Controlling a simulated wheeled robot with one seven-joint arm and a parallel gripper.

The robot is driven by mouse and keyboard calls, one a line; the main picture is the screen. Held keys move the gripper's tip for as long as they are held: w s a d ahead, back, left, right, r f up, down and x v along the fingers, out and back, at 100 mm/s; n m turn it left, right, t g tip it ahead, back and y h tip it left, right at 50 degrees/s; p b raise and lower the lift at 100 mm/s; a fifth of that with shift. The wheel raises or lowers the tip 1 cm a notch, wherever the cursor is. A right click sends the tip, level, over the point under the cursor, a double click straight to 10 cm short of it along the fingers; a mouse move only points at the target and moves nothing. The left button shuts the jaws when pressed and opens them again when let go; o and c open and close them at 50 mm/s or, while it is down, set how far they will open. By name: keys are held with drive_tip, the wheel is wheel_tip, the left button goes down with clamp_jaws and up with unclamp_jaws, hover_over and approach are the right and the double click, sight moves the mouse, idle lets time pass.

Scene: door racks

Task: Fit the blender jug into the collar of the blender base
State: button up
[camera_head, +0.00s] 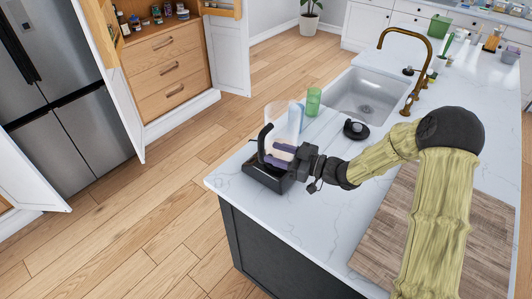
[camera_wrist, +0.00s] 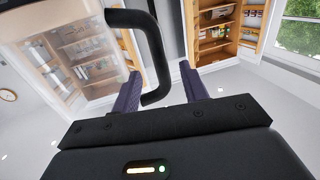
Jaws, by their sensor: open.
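The blender jug (camera_head: 281,122) is clear, with a black handle, and stands upright at the near-left end of the island. It is above the black blender base (camera_head: 262,177); whether its foot is inside the collar is hidden by my gripper. My gripper (camera_head: 281,157) is at the jug's handle side. In the wrist view, my gripper (camera_wrist: 160,84) has its two purple fingers apart, with the black handle (camera_wrist: 154,55) between them. The clear jug wall (camera_wrist: 75,50) fills the upper left there. Contact between fingers and handle cannot be told.
A green cup (camera_head: 313,101) stands behind the jug, beside the sink (camera_head: 366,93) with its brass faucet (camera_head: 414,95). A round black item (camera_head: 355,130) lies right of the jug. A wooden board (camera_head: 480,235) covers the near right counter. The island's edge is close to the base.

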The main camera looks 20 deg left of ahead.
drive_tip(key=s+d+b, duration=0.2)
drive_tip(key=d, duration=1)
drive_tip(key=shift+d+r+b, duration=0.2)
drive_tip(key=shift+b, duration=0.2)
drive_tip(key=w+d+f+m+t+h, duration=0.2)
drive_tip(key=d+m+t+h, duration=0.4)
drive_tip(key=d+m+h, duration=0.45)
drive_tip(key=s+d+m+g+h, duration=0.3)
drive_tip(key=s, duration=0.6)
drive_tip(key=s+d+f+m+g+h, duration=0.1)
drive_tip(key=s+d+m+g+h, duration=0.1)
drive_tip(key=s, duration=0.8)
drive_tip(key=shift+s+d+m+g+h, duration=0.2)
drive_tip(key=shift+d+m+g+h, duration=0.35)
drive_tip(key=shift+h, duration=0.4)
drive_tip(key=shift+a, duration=0.15)
